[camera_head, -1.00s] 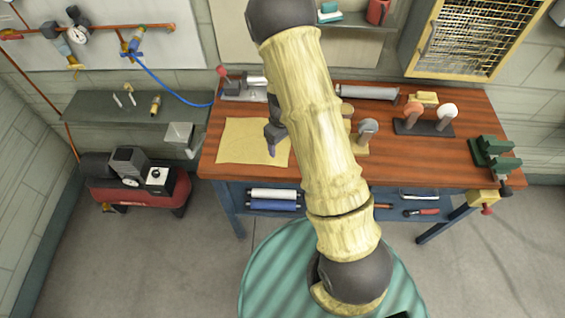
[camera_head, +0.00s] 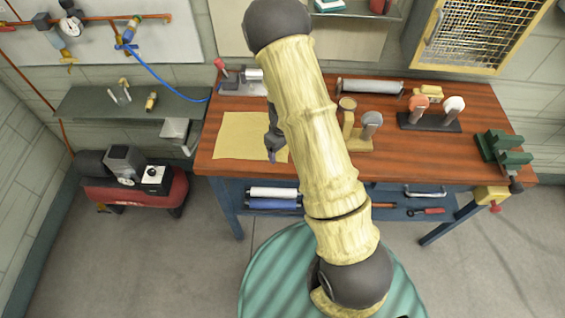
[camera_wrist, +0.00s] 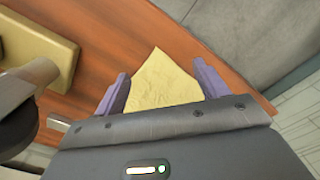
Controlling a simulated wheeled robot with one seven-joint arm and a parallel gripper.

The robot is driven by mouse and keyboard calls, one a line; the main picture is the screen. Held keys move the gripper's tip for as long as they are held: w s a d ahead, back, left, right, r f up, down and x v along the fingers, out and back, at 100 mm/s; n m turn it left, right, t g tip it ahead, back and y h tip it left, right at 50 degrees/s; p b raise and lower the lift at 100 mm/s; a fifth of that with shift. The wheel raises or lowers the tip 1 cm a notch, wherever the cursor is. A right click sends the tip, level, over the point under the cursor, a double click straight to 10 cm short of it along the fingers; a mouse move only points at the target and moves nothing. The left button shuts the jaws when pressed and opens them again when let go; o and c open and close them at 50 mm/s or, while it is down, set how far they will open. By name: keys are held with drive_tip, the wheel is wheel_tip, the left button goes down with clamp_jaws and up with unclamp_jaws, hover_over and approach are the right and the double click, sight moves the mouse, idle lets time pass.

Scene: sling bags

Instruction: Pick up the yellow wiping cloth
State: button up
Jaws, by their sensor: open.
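The yellow wiping cloth (camera_head: 240,136) lies flat on the left part of the wooden workbench. In the wrist view the cloth (camera_wrist: 160,80) shows between my two purple fingers, with one corner pointing away from me. My gripper (camera_wrist: 163,83) is open and empty, with its fingers spread wide. In the head view my gripper (camera_head: 273,156) is over the right side of the cloth, partly hidden behind my arm. I cannot tell how high the fingertips are above the cloth.
The wooden workbench (camera_head: 400,160) carries a stand with discs (camera_head: 430,118), a green vise (camera_head: 500,148) at the right and a grey roll (camera_head: 370,87) at the back. A yellow block (camera_wrist: 35,45) and a round grey part (camera_wrist: 28,75) show left in the wrist view.

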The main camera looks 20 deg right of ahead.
drive_tip(key=shift+f+b, duration=0.9)
drive_tip(key=shift+f, duration=0.55)
clamp_jaws()
wheel_tip(320, 180, up, 12)
drive_tip(key=p, duration=0.9)
wheel_tip(320, 180, up, 9)
drive_tip(key=p, duration=0.6)
